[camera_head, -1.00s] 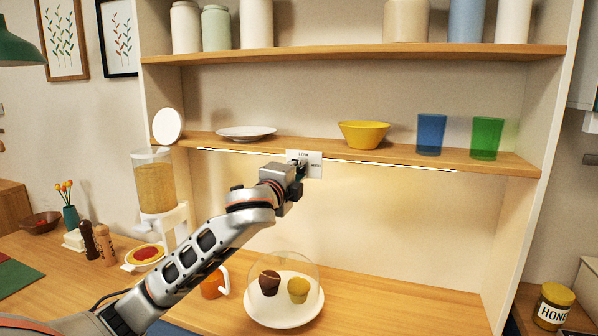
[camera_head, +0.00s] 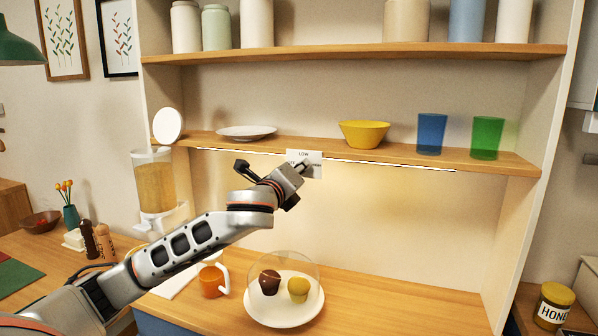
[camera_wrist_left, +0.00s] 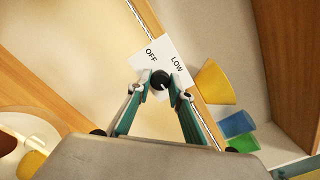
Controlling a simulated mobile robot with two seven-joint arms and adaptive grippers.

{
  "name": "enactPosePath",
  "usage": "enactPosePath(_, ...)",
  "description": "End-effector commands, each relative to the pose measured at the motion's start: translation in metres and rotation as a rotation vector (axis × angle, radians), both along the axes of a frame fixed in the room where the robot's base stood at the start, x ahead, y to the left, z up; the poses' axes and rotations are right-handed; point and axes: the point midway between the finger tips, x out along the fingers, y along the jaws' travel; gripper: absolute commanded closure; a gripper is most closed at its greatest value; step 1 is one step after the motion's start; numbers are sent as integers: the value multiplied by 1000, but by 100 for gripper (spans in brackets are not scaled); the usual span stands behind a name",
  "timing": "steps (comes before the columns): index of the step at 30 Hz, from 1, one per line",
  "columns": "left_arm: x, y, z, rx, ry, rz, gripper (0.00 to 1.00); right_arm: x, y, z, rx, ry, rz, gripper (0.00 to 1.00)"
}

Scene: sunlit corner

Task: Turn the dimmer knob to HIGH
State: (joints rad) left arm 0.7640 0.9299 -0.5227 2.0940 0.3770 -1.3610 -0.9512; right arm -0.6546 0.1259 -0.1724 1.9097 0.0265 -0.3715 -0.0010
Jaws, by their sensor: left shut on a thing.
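In the left wrist view the plate (camera_wrist_left: 165,55) shows OFF and LOW; HIGH is not visible. The small dark round knob (camera_wrist_left: 160,79) sits on the plate between the fingertips. My left gripper (camera_head: 304,171) is at the plate, its fingers shut on the knob. The wrist view shows the two fingertips (camera_wrist_left: 161,86) on either side of it. I cannot make out a pointer on the knob. My right gripper is not in view.
A lit strip (camera_head: 390,166) runs under the shelf. A white plate (camera_head: 246,132), yellow bowl (camera_head: 364,134), blue cup (camera_head: 431,134) and green cup (camera_head: 487,138) stand on the shelf. Below are a domed cake plate (camera_head: 284,318), an orange mug (camera_head: 212,283) and a dispenser (camera_head: 155,185).

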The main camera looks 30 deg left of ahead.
Motion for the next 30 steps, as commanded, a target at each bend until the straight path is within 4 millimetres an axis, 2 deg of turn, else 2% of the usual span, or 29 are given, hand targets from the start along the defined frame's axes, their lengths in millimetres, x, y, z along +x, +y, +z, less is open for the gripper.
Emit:
enactPosePath(16, 0, 0, -1, 22, 7, -1, 100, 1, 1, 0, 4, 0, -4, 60)
enactPosePath(17, 0, 0, -1, 22, 7, 0, 72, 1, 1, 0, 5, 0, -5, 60)
enactPosePath(18, 0, 0, -1, 22, 7, 0, 62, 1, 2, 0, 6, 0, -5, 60)
enactPosePath(30, -3, -1, 0, 21, 5, -1, 62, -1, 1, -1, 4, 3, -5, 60)
